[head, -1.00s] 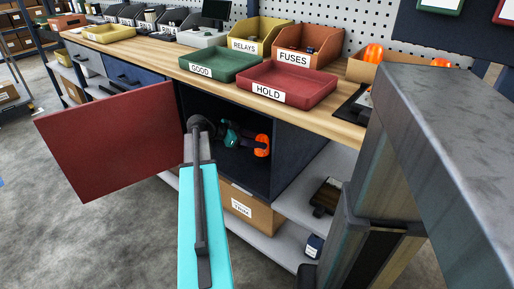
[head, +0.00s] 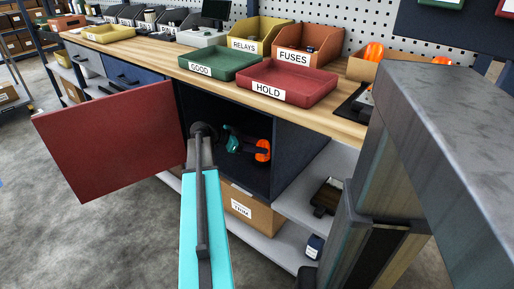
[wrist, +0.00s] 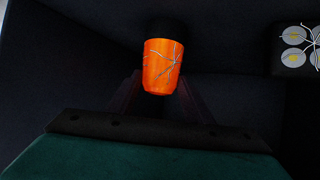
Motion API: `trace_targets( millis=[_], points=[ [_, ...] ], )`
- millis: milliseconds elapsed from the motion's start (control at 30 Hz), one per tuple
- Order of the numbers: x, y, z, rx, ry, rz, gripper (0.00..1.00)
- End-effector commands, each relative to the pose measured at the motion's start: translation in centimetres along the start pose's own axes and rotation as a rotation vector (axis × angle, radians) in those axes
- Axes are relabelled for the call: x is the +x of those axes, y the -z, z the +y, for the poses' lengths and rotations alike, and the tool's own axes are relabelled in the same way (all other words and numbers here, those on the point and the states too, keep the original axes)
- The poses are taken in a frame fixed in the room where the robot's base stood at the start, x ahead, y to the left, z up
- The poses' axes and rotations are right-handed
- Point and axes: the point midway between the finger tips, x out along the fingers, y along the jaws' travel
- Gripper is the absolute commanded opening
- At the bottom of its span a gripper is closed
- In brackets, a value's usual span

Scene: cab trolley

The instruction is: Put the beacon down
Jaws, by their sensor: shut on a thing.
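The orange beacon (head: 263,151) with a dark base is inside the dark open cupboard (head: 299,160) under the bench. My gripper (head: 250,147) reaches into the cupboard and is shut on the beacon. In the wrist view the beacon (wrist: 162,68) shows pale crack-like lines on its orange lens, and its black base points away at the top. The dark fingers (wrist: 158,98) lie on either side of it. Whether the beacon touches the cupboard floor is hard to tell in the dark.
The red cupboard door (head: 112,140) stands open at left. A dark block with round pale discs (wrist: 297,48) is at right inside the cupboard. Red HOLD (head: 318,80) and green GOOD (head: 236,58) trays sit on the bench above. A TRIM box (head: 262,216) is below.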

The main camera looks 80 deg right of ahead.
Motion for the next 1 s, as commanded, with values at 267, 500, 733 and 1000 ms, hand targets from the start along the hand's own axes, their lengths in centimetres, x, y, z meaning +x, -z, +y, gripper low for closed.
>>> trace_targets(
  millis=[267,500,733,1000],
  points=[
    [0.0,0.0,0.0,0.0,0.0,0.0,0.65],
    [-0.1,0.0,0.0,0.0,0.0,0.0,0.65],
    [-0.9,0.1,0.0,0.0,0.001,0.0,0.65],
    [-4.2,0.2,-0.1,0.0,0.003,0.0,0.65]
  ],
)
